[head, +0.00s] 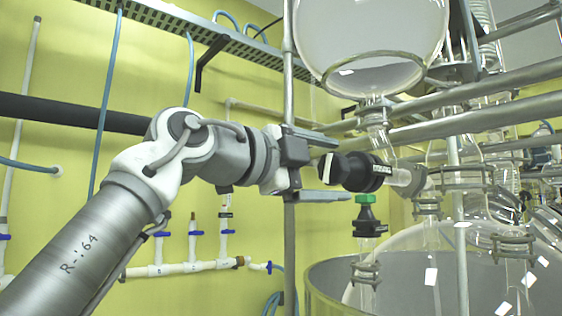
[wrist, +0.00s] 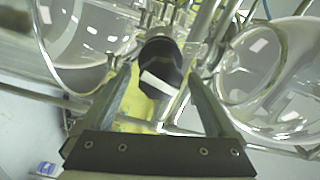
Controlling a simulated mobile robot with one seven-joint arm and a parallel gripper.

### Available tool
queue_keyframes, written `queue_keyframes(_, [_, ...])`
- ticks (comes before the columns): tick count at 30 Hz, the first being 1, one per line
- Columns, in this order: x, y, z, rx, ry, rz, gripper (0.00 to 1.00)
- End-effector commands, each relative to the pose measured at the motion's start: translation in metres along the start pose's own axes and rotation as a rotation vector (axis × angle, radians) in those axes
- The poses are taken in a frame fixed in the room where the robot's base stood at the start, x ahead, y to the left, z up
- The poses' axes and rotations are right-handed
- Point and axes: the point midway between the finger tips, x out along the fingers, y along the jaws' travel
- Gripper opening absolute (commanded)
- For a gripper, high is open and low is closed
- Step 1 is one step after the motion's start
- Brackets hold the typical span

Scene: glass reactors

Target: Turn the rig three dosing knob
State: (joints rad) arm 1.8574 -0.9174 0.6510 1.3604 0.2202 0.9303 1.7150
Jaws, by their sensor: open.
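A black dosing knob (head: 352,171) with a white bar on its end face points left from the glass valve under the upper round vessel. Whether this is rig three cannot be told; no rig number is readable. In the wrist view the knob (wrist: 161,62) lies between my fingers, its white bar slightly tilted. My gripper (head: 340,169) is open, one finger above the knob and one below in the head view. Gaps show on both sides, so the fingers seem apart from it. My gripper's fingers (wrist: 160,82) hold nothing.
A green-topped black cap (head: 366,212) sits just below the knob. The round glass vessel (head: 370,40) hangs above, and a steel post (head: 289,80) stands behind my wrist. Metal rails (head: 480,118) and glassware crowd the right. Pipes run along the yellow wall.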

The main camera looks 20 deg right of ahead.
Motion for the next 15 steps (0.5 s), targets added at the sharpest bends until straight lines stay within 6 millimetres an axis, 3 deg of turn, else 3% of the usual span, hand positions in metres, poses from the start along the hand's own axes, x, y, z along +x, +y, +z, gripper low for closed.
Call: queue_keyframes(15, [-0.122,-0.001,0.001,-0.001,-0.003,-0.006,0.92])
